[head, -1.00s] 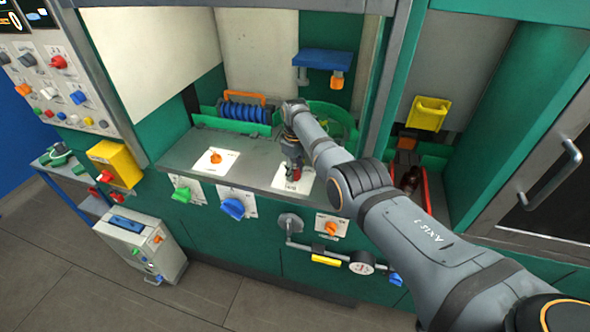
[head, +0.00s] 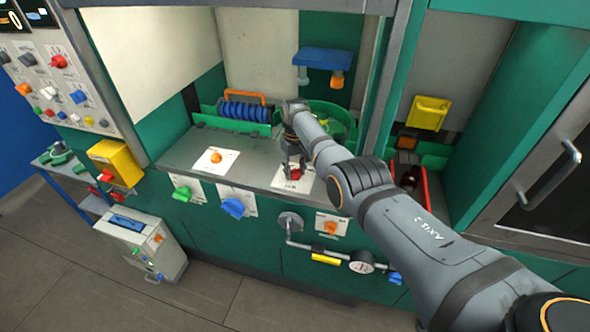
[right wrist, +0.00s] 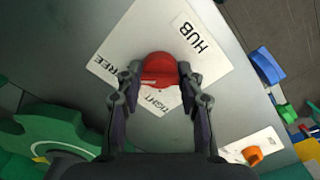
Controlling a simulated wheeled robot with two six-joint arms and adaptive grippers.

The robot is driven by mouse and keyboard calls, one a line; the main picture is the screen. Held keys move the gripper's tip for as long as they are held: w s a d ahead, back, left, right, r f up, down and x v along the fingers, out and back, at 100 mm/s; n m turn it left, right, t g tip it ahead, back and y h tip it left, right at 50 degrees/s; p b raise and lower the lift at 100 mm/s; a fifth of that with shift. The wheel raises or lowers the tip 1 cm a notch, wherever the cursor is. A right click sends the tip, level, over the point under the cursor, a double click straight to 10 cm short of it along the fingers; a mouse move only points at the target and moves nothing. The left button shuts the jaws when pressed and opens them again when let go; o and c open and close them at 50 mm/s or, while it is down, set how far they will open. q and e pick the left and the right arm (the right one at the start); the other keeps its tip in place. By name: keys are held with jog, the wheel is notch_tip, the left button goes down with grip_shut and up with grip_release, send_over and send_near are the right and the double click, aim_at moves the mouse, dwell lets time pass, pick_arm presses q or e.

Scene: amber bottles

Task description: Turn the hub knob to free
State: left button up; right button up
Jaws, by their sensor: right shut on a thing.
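The red hub knob (right wrist: 159,70) sits on a white plate (right wrist: 120,52) marked HUB, FREE and TIGHT in the right wrist view. My right gripper (right wrist: 158,78) has one finger on each side of the knob and is shut on it. In the head view the red knob (head: 295,174) shows on the grey counter, partly covered by my right gripper (head: 293,167), which points down over it. The knob's pointer is largely hidden between the fingers, so I cannot tell its exact setting. My left gripper is not in view.
An orange knob on a white plate (head: 227,165) is left on the counter. A green knob (head: 181,194) and blue knob (head: 232,208) are on the front panel. A green starwheel (right wrist: 50,135) stands close to my gripper. A red-sided bin (head: 426,188) is at right.

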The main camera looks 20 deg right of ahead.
aim_at(295, 170)
jog(key=shift+r, duration=0.1)
jog(key=o, duration=1.2)
notch_tip(295, 170, up, 12)
jog(key=shift+f, duration=0.1)
